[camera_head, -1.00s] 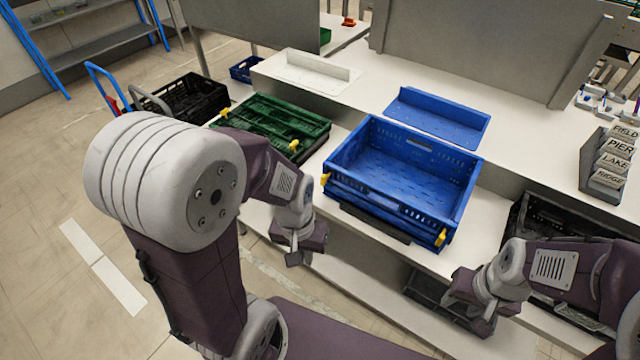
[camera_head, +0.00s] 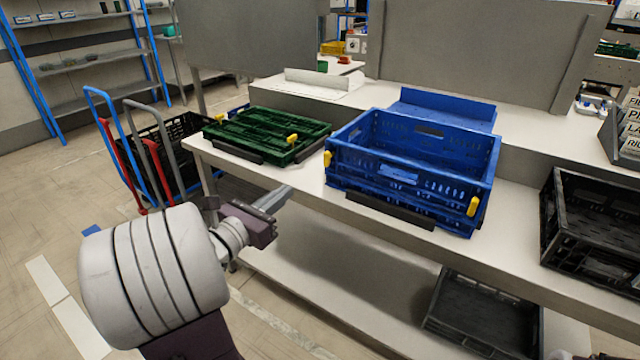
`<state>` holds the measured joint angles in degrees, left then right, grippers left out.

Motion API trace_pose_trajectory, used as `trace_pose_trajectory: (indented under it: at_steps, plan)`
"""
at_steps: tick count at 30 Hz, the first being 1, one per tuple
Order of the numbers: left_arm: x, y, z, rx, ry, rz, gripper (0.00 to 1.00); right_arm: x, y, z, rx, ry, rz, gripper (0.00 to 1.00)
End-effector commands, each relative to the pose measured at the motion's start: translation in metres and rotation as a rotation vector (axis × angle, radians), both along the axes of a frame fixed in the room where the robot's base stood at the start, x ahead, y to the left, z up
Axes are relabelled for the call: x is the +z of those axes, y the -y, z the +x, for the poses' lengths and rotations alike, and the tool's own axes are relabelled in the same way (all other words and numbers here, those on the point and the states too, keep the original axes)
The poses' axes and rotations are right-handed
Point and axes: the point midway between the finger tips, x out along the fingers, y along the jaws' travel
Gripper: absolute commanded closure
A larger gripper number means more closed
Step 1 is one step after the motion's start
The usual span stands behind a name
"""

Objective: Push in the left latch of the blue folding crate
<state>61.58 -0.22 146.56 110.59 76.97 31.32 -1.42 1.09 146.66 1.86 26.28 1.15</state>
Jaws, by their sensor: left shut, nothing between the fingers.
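The blue folding crate (camera_head: 455,195) stands open on the white bench, with its walls up. Its left yellow latch (camera_head: 327,158) is at the left end of the front side. Its right yellow latch (camera_head: 473,206) is at the right end. My left gripper (camera_head: 280,197) is shut and empty, in front of the bench edge, to the left of and below the left latch and apart from the crate. My right gripper is out of view; only a small piece of what looks like my right arm shows at the bottom right edge.
A folded green crate (camera_head: 262,133) with yellow latches lies on the bench left of the blue crate. A black crate (camera_head: 590,235) stands at the right, and another black crate (camera_head: 480,315) is on the lower shelf. A blue panel (camera_head: 440,105) lies behind the blue crate.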

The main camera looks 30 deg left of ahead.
Motion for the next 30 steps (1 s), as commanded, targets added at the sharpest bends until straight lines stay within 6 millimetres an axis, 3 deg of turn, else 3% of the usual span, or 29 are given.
trace_pose_trajectory:
  at_steps: [7, 9, 17, 19, 24, 30]
  plan:
    - [0.002, 0.006, 0.028, -0.012, -0.003, -0.001, 1.00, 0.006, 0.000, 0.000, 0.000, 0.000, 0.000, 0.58]
    - [0.014, 0.004, 0.033, -0.013, -0.004, -0.012, 1.00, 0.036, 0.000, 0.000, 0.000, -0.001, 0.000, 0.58]
    - [0.012, 0.007, 0.051, -0.007, -0.009, -0.007, 1.00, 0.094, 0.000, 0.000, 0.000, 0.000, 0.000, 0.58]
    - [0.000, 0.008, 0.068, -0.010, -0.003, 0.003, 1.00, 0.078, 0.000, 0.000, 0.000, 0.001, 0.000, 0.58]
    - [0.000, 0.012, 0.104, -0.010, -0.002, 0.002, 1.00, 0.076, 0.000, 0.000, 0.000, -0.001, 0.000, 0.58]
    - [0.001, 0.012, 0.132, -0.007, -0.002, 0.002, 1.00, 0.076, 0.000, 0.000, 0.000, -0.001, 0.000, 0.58]
